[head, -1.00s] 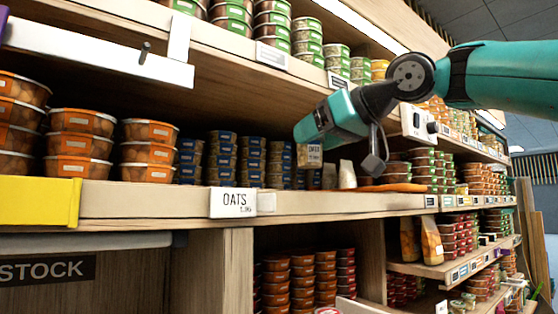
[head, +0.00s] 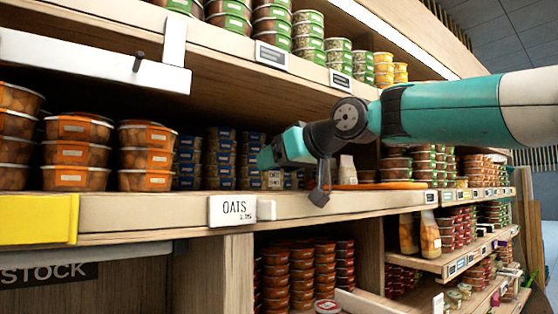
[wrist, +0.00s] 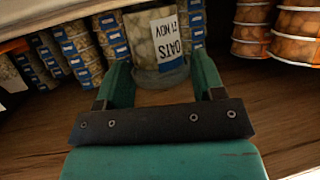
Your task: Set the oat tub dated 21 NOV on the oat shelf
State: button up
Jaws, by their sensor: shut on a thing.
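My gripper (head: 272,160) is shut on a small clear tub of pale oats with a white label (head: 272,179), low over the oat shelf (head: 150,210). In the wrist view the tub (wrist: 152,38) sits between the fingers (wrist: 160,68), and its label reads OATS and 21 NOV, upside down in the picture. Stacks of blue-labelled tubs (head: 219,160) stand close behind and beside it; they also show in the wrist view (wrist: 75,45). An OATS price tag (head: 232,210) is on the shelf edge. I cannot tell whether the held tub touches the shelf.
Orange-labelled tub stacks (head: 147,155) stand left of the blue ones. Pale cups (head: 346,168) and a flat orange item (head: 380,186) lie to the right. The upper shelf (head: 215,60) overhangs. Bare wood (wrist: 240,90) shows in the wrist view.

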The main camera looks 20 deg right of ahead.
jog(key=shift+f, duration=0.1)
jog(key=shift+f+b, duration=0.15)
jog(key=shift+b, duration=0.15)
jog(key=o, duration=0.9)
jog(key=shift+o, duration=0.2)
jog(key=shift+r+p, duration=0.4)
jog(key=shift+p, duration=0.05)
jog(key=b+v, duration=0.3)
jog(key=v, duration=0.9)
jog(key=shift+f, duration=0.15)
